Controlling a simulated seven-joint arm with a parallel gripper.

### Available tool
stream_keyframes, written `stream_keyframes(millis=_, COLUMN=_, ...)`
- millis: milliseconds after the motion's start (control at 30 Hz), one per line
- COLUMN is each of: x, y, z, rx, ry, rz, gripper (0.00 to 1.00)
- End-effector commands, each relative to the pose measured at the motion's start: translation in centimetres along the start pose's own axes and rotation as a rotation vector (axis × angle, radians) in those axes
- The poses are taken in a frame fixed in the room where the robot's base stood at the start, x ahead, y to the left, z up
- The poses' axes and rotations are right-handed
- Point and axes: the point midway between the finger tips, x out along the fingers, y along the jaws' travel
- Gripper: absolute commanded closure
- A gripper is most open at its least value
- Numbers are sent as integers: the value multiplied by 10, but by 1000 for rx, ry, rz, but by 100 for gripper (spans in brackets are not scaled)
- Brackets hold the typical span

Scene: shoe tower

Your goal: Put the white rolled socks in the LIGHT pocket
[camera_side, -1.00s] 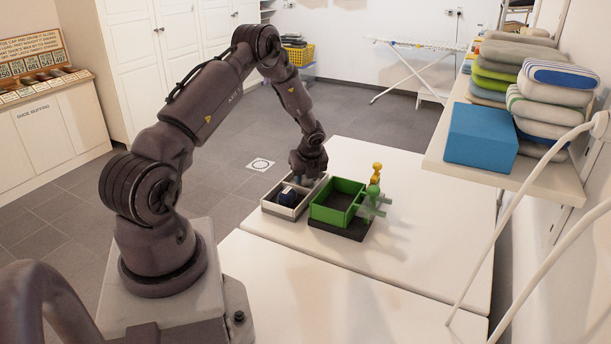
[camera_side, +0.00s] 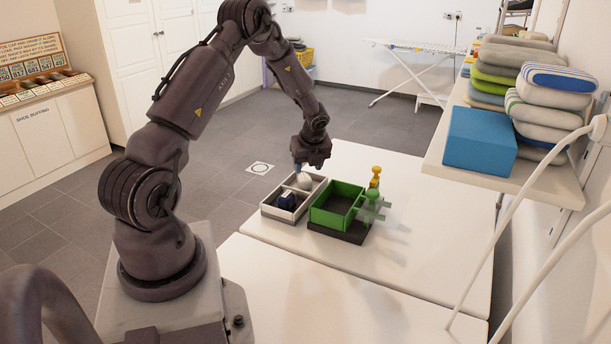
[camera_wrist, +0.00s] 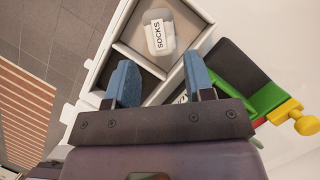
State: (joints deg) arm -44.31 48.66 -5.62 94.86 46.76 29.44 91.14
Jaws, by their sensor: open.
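The white rolled socks (camera_side: 304,181) lie in the far part of the white divided tray (camera_side: 264,210). In the wrist view the socks (camera_wrist: 158,32), with a "SOCKS" label, rest in a pocket with a pale grey-beige floor (camera_wrist: 128,38). A pocket with a darker floor (camera_wrist: 143,78) is beside it, nearer my fingers. My gripper (camera_side: 299,167) is above the tray's far end. In the wrist view its two blue fingers (camera_wrist: 161,80) are apart and empty, and the socks are beyond their tips, not between them.
A dark blue bundle (camera_side: 286,201) sits in the tray's near part. The white table is clear to the right.

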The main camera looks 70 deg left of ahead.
Motion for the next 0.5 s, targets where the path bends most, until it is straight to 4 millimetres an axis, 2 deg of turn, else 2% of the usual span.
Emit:
stream_keyframes(millis=33, x=-13, y=-1, z=1, rx=-1, ry=-3, rz=-4, gripper=52)
stream_keyframes(millis=100, x=-25, y=0, z=0, rx=2, ry=-2, rz=-3, gripper=52)
stream_keyframes(millis=367, x=-55, y=-1, z=0, rx=-8, ry=-2, rz=-4, gripper=52)
stream_keyframes(millis=467, x=-79, y=-6, z=-6, rx=-64, ry=-9, rz=-20, gripper=52)
stream_keyframes(millis=500, x=-95, y=-8, z=-9, rx=-111, ry=-12, rz=-33, gripper=52)
